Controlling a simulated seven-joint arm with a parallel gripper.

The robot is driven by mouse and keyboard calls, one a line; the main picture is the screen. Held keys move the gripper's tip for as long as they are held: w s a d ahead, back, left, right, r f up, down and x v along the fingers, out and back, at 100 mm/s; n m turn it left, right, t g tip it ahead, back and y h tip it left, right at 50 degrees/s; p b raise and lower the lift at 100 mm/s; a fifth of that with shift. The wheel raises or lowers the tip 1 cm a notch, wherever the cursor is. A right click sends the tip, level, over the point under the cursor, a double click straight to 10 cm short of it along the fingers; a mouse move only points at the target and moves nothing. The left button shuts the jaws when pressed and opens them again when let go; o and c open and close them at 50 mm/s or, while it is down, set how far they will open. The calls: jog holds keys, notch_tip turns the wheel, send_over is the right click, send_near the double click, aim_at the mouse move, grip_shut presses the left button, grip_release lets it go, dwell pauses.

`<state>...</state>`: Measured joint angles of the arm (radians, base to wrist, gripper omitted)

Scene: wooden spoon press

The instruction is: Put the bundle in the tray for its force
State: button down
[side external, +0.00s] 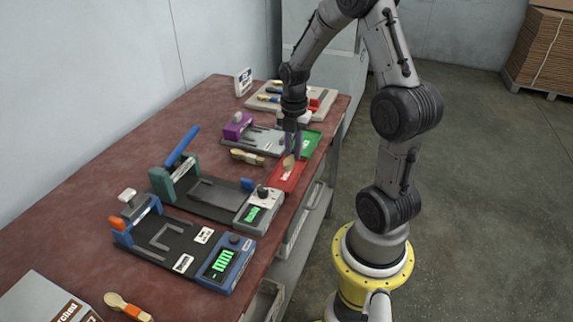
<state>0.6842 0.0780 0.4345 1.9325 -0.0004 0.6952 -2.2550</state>
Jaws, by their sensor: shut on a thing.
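My gripper (292,150) points down over the red tray (280,183) at the table's right edge. It is shut on a spoon bundle (289,162), whose pale wooden bowl end shows just below the fingers. I cannot tell whether the bundle touches the tray floor. The green tray (311,139) lies just behind the red one, partly hidden by my gripper. A second spoon bundle (247,157) with a dark band lies on the table left of the red tray. A third bundle (128,307) with an orange band lies at the front left.
A blue press (180,246) and a teal-framed press (212,200), both with green-lit displays, stand in front. A purple-ended press (250,137) stands behind them. A pale board with several tools (268,98) and a white sign (243,82) are at the back.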

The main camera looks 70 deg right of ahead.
jog(key=w+f, duration=0.1)
jog(key=w+d+f, duration=0.1)
jog(key=f, duration=0.1)
jog(key=d+f, duration=0.1)
jog(key=shift+w+d+f, duration=0.1)
jog(key=shift+w+f, duration=0.1)
jog(key=shift+w, duration=0.2)
jog(key=shift+w+d+f, duration=0.1)
jog(key=shift+f, duration=1.6)
jog(key=shift+f, duration=0.15)
jog(key=c, duration=0.8)
grip_release()
jog(key=shift+c, duration=0.2)
